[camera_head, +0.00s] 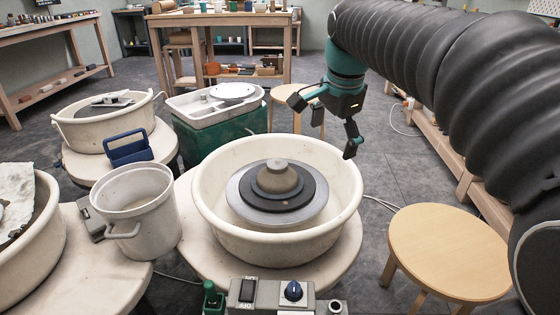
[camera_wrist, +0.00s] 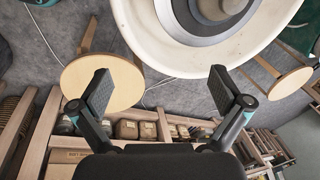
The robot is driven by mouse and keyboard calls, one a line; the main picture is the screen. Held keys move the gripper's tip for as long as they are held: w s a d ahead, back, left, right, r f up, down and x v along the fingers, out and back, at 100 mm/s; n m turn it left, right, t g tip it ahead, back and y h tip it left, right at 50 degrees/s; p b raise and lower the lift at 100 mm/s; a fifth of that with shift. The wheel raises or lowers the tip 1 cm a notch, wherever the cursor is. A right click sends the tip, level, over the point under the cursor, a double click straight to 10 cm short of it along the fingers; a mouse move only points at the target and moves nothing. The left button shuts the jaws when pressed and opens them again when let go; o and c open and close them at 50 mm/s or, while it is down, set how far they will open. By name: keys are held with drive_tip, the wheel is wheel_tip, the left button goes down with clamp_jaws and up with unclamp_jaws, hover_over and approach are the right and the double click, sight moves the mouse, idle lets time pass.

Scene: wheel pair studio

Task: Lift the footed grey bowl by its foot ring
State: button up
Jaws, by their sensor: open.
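The grey bowl (camera_head: 279,180) sits upside down at the middle of the potter's wheel, with its narrow foot ring (camera_head: 277,164) on top. It rests on a dark round bat (camera_head: 299,202) over a paler wheel head (camera_head: 240,198), inside a cream splash pan (camera_head: 215,212). My gripper (camera_head: 325,125) is open and empty, above and to the right of the bowl, near the pan's far right rim. In the wrist view my gripper's fingers (camera_wrist: 160,90) are wide apart. The bowl (camera_wrist: 215,10) shows there only in part, at the top edge.
A white bucket (camera_head: 138,215) stands left of the pan. A round wooden stool (camera_head: 448,250) is at the right. The wheel's control box (camera_head: 270,295) is in front. Other wheels and a green-sided tub (camera_head: 222,140) stand behind and left. The air above the bowl looks clear.

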drive_tip(key=w+a+m+g, duration=0.1)
drive_tip(key=w+a+m, duration=0.35)
drive_tip(key=w, duration=0.35)
drive_tip(key=m+g, duration=0.2)
drive_tip(key=m, duration=0.4)
hover_over(277, 164)
wheel_tip(277, 164, down, 4)
drive_tip(key=f, duration=0.1)
wheel_tip(277, 164, down, 13)
drive_tip(key=b, duration=0.3)
drive_tip(key=shift+w+b, duration=0.15)
drive_tip(key=shift+b, duration=0.2)
drive_tip(key=shift+r, duration=0.1)
drive_tip(key=c, duration=1.6)
